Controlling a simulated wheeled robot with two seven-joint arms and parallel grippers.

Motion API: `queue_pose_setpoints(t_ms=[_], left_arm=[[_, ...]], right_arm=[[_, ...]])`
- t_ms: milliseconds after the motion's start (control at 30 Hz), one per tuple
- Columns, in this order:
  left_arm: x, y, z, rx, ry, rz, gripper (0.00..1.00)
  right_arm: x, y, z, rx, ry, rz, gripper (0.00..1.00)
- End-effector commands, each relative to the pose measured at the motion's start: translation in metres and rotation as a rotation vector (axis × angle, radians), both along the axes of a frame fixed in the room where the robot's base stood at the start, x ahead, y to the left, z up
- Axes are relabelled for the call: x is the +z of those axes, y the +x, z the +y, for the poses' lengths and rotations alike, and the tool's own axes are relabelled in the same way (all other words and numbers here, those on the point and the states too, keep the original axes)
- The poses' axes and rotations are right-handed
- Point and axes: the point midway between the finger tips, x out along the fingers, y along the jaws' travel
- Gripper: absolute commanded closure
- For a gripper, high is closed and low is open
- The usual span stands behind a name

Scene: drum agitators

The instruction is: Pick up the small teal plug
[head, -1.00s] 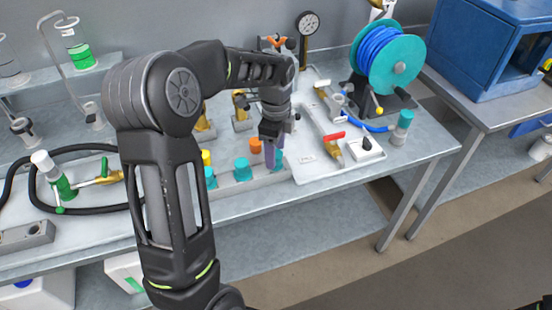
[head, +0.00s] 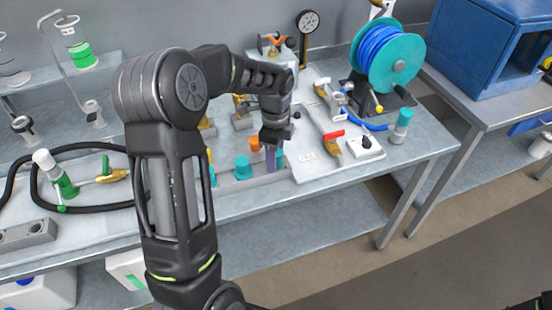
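My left gripper (head: 272,157) points down over the right end of a grey plug block (head: 231,184) on the bench. A small teal plug (head: 279,159) shows right beside its fingers, partly hidden by them; I cannot tell whether they touch it. The fingers are too small and overlapped to show a gap. A larger teal plug (head: 242,168) stands left of the gripper, and an orange plug (head: 254,144) stands behind it. Another teal plug (head: 212,178) is partly hidden by my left forearm.
A white tray (head: 310,172) with a red-handled valve (head: 333,136) lies right of the block. A blue hose reel (head: 388,58) and a teal-capped bottle (head: 402,127) stand farther right. A black hose (head: 95,148) loops at left. The bench front strip is clear.

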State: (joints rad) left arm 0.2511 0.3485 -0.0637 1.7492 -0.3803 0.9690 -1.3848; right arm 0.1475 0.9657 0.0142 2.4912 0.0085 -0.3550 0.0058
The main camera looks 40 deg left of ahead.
Motion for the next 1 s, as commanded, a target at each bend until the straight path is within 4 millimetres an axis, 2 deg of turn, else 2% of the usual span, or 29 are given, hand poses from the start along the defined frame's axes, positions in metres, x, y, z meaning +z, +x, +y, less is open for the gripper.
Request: queue_pose_setpoints(t_ms=[67, 567, 867, 1000], left_arm=[[0.0001, 0.0000, 0.0000, 0.000, 0.000, 0.000, 0.60], [0.0001, 0.0000, 0.0000, 0.000, 0.000, 0.000, 1.00], [0.0008, 0.0002, 0.0001, 0.000, 0.000, -0.001, 1.00], [0.0091, 0.0008, 0.0004, 0.000, 0.001, -0.003, 1.00]], right_arm=[[0.0000, 0.0001, 0.0000, 0.000, 0.000, 0.000, 1.00], [0.0001, 0.0001, -0.0001, 0.000, 0.000, 0.000, 1.00], [-0.0002, 0.0001, 0.0000, 0.000, 0.000, 0.000, 1.00], [-0.0022, 0.0003, 0.0000, 0.000, 0.000, -0.001, 1.00]])
